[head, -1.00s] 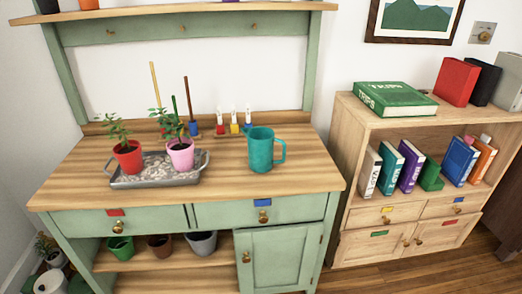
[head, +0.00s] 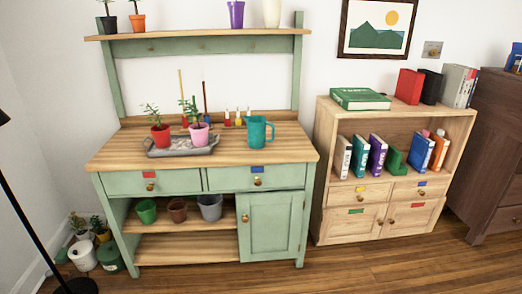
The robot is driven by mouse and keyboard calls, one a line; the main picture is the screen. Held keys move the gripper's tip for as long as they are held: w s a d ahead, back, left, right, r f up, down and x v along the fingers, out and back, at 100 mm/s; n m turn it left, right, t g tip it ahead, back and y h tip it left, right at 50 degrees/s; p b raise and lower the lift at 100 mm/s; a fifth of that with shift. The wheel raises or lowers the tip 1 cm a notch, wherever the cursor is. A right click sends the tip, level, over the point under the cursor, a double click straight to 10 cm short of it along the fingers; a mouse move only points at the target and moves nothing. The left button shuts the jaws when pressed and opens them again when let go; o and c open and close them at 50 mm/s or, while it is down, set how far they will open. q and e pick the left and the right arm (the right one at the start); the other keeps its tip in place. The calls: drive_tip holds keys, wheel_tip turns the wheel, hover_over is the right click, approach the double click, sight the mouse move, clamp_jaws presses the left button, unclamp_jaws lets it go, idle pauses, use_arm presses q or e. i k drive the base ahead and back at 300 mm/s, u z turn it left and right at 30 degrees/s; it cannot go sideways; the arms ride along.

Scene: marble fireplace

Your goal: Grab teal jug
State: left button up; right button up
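The teal jug (head: 256,132) stands upright on the wooden top of the green potting bench (head: 108,155), right of the middle. Its handle points to the right. Nothing stands between my camera and the jug. Neither of my grippers shows in the head view.
A grey tray (head: 180,152) with a red pot (head: 160,141) and a pink pot (head: 200,139) is left of the jug. Several small bottles (head: 238,119) stand behind it. A bookcase (head: 325,180) is at the right. A black lamp pole (head: 35,230) stands at left. The floor in front is clear.

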sight(256, 125)
drive_tip(key=u, duration=0.75)
drive_tip(key=i, duration=1.65)
drive_tip(key=z, duration=0.5)
